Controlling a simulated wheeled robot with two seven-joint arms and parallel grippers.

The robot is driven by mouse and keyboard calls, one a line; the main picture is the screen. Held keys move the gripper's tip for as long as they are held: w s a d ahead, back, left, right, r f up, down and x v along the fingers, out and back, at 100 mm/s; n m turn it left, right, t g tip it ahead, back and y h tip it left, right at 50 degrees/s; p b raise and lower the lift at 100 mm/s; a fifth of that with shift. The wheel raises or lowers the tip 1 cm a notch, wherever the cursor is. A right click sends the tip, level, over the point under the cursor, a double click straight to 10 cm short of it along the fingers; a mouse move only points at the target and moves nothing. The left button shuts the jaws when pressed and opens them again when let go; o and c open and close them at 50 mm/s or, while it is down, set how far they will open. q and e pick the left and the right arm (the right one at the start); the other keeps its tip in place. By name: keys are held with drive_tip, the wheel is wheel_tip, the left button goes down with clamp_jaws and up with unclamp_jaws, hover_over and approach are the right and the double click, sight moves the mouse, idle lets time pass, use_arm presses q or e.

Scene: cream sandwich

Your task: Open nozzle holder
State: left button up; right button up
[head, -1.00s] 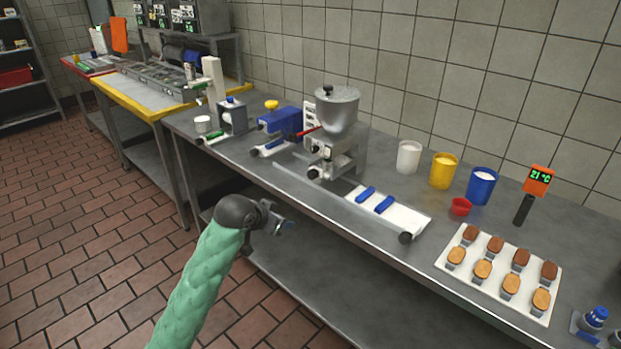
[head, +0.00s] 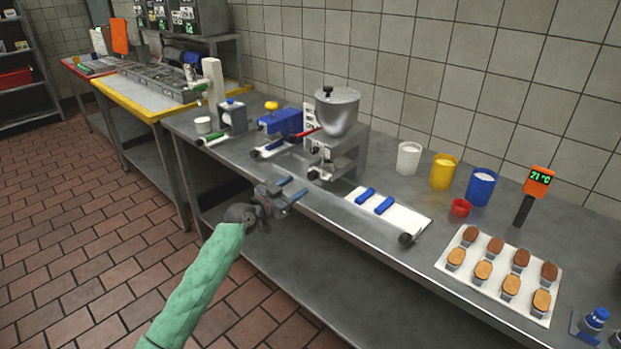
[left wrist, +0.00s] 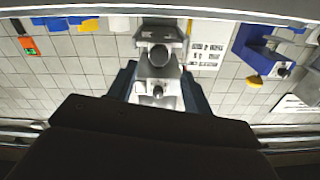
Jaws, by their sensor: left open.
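The filling machine (head: 345,160) stands on the steel counter with a metal hopper (head: 337,112) on top and a red handle at its left. Small round fittings (head: 314,174) show low on its front; I cannot tell which one is the nozzle holder or whether it is open. My left gripper (head: 291,189) is open and empty at the counter's front edge, fingers pointing at the machine front. In the left wrist view the machine (left wrist: 172,35) appears between the two fingers, with a round dark outlet and a small knob; no contact shows. My right gripper is out of view.
A white tray (head: 410,220) with two blue-handled tools lies right of the machine. A blue device (head: 283,123) stands left of it. White, yellow (head: 444,172) and blue cups stand behind the tray. A tray of biscuits (head: 472,281) lies at the right.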

sight(310, 178)
use_arm(q)
drive_tip(key=p+x, duration=0.1)
drive_tip(key=x, duration=0.5)
drive_tip(key=shift+w+d+r+p, duration=0.1)
drive_tip(key=shift+w+p, duration=0.05)
drive_tip(key=shift+p, duration=0.25)
drive_tip(key=shift+w+d, duration=0.45)
drive_tip(key=shift+w, duration=0.05)
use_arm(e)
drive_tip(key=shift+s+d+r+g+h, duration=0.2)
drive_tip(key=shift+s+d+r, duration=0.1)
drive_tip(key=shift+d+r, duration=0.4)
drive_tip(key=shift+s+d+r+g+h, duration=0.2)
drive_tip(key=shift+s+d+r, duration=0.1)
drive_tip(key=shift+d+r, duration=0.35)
use_arm(q)
drive_tip(key=shift+c, duration=0.4)
